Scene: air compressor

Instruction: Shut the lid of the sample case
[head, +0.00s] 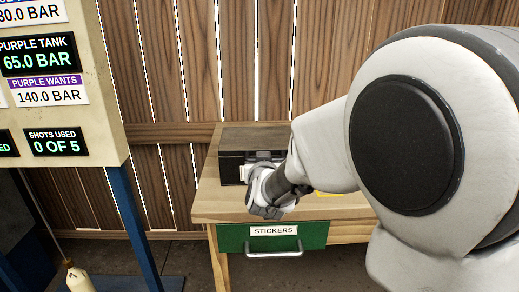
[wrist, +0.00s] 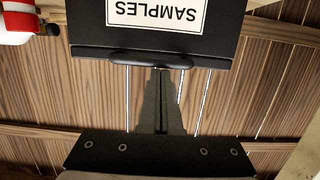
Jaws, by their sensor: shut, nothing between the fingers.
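The sample case (head: 232,165) is a dark box on the wooden table, with a brownish-grey upper face and a black front. My arm hides part of its front. In the wrist view, a black panel of the case (wrist: 225,30) fills the top, with an upside-down SAMPLES label and a dark bar along its lower edge. I cannot tell clearly how far the lid is open. My gripper (wrist: 160,72) is shut and empty, its dark fingertips at or very near the bar; contact is unclear. In the head view my gripper is largely hidden at the case front.
The wooden table (head: 208,205) has a green STICKERS drawer (head: 240,238) below. A panel of pressure readouts (head: 90,120) on blue posts stands at the left. A plank wall (head: 255,60) is behind. A red-and-white object (wrist: 18,22) shows at the wrist view's upper left.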

